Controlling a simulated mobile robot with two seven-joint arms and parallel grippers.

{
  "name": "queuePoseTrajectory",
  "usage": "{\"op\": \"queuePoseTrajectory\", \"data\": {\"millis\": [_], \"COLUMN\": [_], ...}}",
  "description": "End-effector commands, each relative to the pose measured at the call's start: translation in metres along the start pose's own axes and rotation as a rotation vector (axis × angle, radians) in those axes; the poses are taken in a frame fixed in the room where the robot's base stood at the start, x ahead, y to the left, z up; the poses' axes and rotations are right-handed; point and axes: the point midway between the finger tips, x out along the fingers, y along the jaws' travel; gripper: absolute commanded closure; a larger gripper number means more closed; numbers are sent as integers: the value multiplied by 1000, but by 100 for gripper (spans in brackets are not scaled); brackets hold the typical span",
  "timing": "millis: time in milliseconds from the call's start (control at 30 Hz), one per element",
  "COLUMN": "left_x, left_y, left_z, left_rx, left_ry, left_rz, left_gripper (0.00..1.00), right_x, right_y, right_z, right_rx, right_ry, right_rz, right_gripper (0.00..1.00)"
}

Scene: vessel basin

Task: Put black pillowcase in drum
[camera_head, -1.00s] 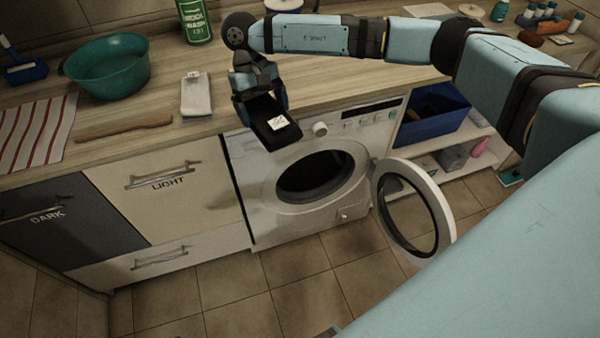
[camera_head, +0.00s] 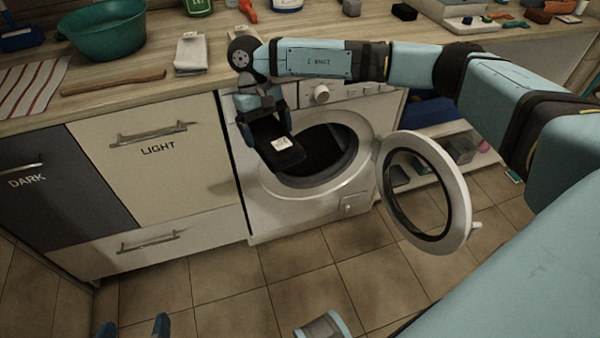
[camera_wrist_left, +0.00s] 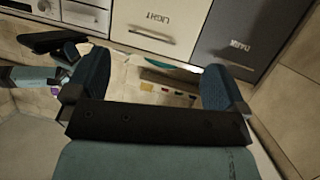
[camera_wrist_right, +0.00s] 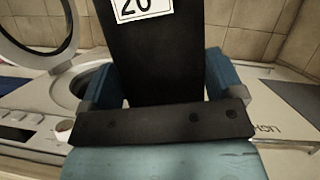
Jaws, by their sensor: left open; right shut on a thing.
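The black pillowcase (camera_head: 270,140) is a folded, dark piece with a white label. My right gripper (camera_head: 265,124) is shut on it and holds it in front of the washing machine, over the left edge of the round opening in the head view. The drum (camera_head: 325,152) shows as a dark hollow, partly covered by the pillowcase. The pillowcase (camera_wrist_right: 150,60) fills the middle of the right wrist view, between the fingers, with the opening to its left. My left gripper (camera_head: 134,328) is open and empty, low at the bottom left of the head view.
The washing machine door (camera_head: 462,195) stands wide open to the right of the opening. Drawers marked LIGHT (camera_head: 160,185) and DARK (camera_head: 45,195) are left of the machine. A green basin (camera_head: 105,30) and a striped cloth (camera_head: 32,85) lie on the counter. The tiled floor in front is clear.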

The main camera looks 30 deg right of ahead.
Motion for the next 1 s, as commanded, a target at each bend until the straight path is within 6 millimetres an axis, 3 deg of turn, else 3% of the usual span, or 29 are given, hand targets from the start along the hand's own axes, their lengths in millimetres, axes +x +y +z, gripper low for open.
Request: {"op": "queuePoseTrajectory", "data": {"millis": [33, 300, 500, 833, 1000], "left_x": [9, 23, 26, 25, 22], "left_y": [1, 14, 23, 33, 34], "left_z": [14, 22, 28, 36, 28], "left_rx": [1, -3, -5, -7, -8], "left_ry": [23, 124, 186, 252, 250], "left_rz": [13, 82, 131, 188, 186], "left_gripper": [0, 0, 0, 0, 0], "right_x": [28, 98, 140, 187, 179], "right_y": [0, 0, 0, 0, -3], "right_z": [-12, -41, -58, -78, -73], "right_rx": [0, 0, 0, 0, -8], "right_ry": [0, 0, 0, 0, -2], "right_rz": [0, 0, 0, 0, -2], "right_gripper": [48, 48, 48, 48, 48]}}
